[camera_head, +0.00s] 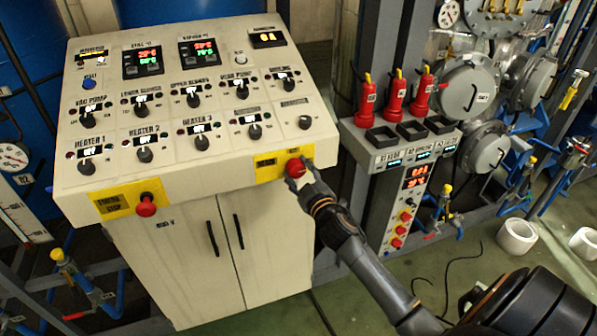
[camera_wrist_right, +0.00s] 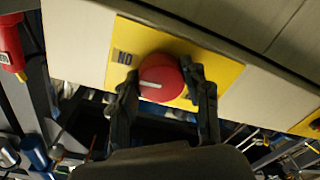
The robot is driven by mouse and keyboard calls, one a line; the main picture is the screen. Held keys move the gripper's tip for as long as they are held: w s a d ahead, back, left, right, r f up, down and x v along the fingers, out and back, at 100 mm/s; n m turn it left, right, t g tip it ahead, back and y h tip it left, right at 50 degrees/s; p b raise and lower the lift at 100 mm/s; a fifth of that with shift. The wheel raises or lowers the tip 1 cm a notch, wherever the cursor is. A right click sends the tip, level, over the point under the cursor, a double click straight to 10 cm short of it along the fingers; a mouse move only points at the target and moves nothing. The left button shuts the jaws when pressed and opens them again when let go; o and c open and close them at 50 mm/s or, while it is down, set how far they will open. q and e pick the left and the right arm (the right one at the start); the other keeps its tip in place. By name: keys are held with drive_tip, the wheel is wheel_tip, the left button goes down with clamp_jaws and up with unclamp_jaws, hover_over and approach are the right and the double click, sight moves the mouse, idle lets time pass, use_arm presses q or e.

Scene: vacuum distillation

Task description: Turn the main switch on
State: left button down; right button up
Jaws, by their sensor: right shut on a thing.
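The main switch is a round red knob (camera_head: 295,168) with a light pointer bar, on a yellow plate (camera_head: 268,165) at the front right edge of the control panel. In the right wrist view the red knob (camera_wrist_right: 160,78) sits between the two dark fingers of my right gripper (camera_wrist_right: 162,92), with one finger on each side. The word "NO" shows, turned, on the yellow plate beside it. My right gripper (camera_head: 303,178) is shut on the knob and hides part of it in the head view. My left gripper is in neither view.
The beige control panel (camera_head: 215,130) carries several black knobs and lit displays. A red emergency stop button (camera_head: 146,205) is on its front left. To the right stand a grey box with red handsets (camera_head: 393,100), pipes and flanges.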

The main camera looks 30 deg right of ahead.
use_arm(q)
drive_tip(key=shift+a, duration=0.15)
use_arm(e)
drive_tip(key=shift+m, duration=0.5)
drive_tip(key=o, duration=1.1)
drive_tip(key=shift+o, duration=0.2)
drive_tip(key=s+a, duration=0.2)
drive_tip(key=s, duration=1)
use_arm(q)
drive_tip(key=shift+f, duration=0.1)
use_arm(e)
drive_tip(key=shift+w+a+f, duration=0.1)
drive_tip(key=shift+f, duration=0.05)
